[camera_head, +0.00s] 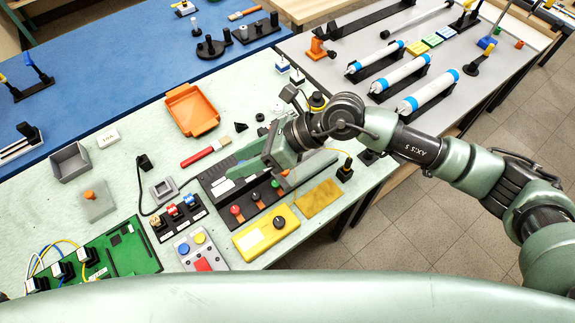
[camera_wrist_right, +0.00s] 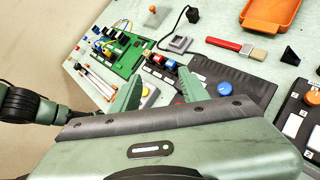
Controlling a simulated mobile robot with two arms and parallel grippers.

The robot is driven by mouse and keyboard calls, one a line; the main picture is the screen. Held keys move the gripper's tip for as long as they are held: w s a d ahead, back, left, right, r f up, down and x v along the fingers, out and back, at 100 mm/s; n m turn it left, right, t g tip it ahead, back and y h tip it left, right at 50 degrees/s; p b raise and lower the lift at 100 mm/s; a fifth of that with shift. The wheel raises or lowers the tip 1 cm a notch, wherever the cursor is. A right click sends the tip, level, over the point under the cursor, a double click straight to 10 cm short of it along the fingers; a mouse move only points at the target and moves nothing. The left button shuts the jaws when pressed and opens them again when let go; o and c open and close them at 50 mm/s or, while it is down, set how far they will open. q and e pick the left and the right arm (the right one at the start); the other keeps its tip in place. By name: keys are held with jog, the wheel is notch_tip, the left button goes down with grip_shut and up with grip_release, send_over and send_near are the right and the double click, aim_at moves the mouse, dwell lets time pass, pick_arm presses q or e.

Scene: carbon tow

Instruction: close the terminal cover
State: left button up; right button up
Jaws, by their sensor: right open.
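A dark terminal unit (camera_head: 217,186) lies flat on the pale green bench, partly under my right arm. In the wrist view a dark ribbed panel (camera_wrist_right: 240,76) lies beyond the right finger. My right gripper (camera_head: 272,160) is low over the unit's far side. In the wrist view the gripper (camera_wrist_right: 160,90) is open, with nothing held between its fingers. My left gripper is not in view.
A yellow meter (camera_head: 266,232) and a button box (camera_head: 201,252) stand in front. Blue and red switches (camera_head: 178,214) are to the left. A red-handled brush (camera_head: 205,153) and an orange tray (camera_head: 192,110) lie behind.

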jog(key=w+d+f+n+t+h, duration=0.1)
jog(key=w+d+f+h, duration=0.2)
jog(key=d, duration=0.3)
jog(key=w+d+f+n+h, duration=0.1)
jog(key=w+d+f+h, duration=0.25)
jog(key=d, duration=0.25)
jog(key=p+x, duration=0.2)
jog(key=x, duration=0.5)
jog(key=shift+s+f, duration=0.15)
jog(key=shift+f, duration=0.2)
grip_shut()
jog(key=shift+r, duration=0.1)
